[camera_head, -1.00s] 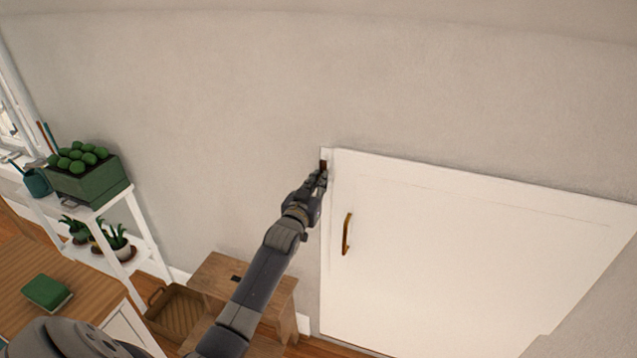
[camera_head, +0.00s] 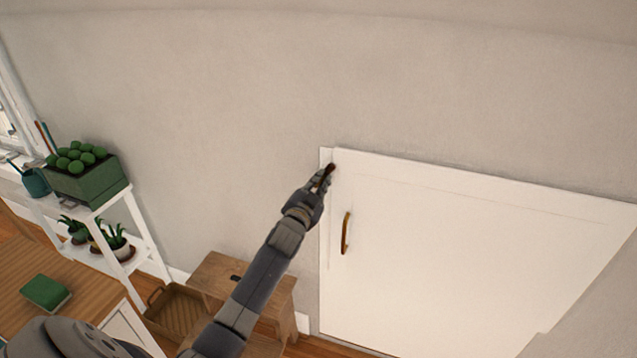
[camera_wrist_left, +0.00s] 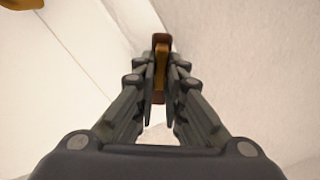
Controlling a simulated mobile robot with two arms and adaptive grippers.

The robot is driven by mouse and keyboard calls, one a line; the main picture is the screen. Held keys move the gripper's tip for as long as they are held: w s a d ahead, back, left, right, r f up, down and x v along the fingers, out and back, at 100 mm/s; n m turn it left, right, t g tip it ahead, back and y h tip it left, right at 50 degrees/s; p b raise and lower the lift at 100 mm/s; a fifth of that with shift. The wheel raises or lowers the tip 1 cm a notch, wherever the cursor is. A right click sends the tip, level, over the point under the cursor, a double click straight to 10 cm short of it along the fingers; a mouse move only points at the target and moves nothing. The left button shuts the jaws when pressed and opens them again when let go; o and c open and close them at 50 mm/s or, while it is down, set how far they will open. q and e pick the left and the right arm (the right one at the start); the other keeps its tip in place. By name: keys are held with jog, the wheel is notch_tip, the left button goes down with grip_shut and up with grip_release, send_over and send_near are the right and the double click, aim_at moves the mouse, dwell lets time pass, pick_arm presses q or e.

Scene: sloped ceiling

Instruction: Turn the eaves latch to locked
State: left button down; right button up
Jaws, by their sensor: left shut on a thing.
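The eaves latch is a small dark brown and brass piece at the upper left corner of the white eaves door (camera_head: 450,250). In the head view the latch (camera_head: 331,167) tilts up to the right, its lower part hidden by my fingers. In the left wrist view the latch (camera_wrist_left: 161,62) lies between the two fingers. My left gripper (camera_head: 323,180) is shut on the latch; it also shows in the left wrist view (camera_wrist_left: 161,80). The door is flush in its frame. My right gripper is not in view.
A brass door handle (camera_head: 346,233) sits just below and right of the latch. A white plant shelf (camera_head: 143,225) is at the left. The wall around the latch is clear.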

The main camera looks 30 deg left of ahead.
pick_arm(q)
jog(key=m, duration=0.3)
jog(key=m+b, duration=0.1)
jog(key=m, duration=0.3)
jog(key=f+m, duration=0.1)
jog(key=m, duration=0.3)
jog(key=shift+d, duration=0.3)
jog(key=shift+m, duration=0.3)
jog(key=c, duration=1.7)
grip_release()
jog(key=shift+s, duration=0.1)
jog(key=v, duration=1.1)
jog(key=shift+s, duration=0.35)
jog(key=shift+f, duration=0.15)
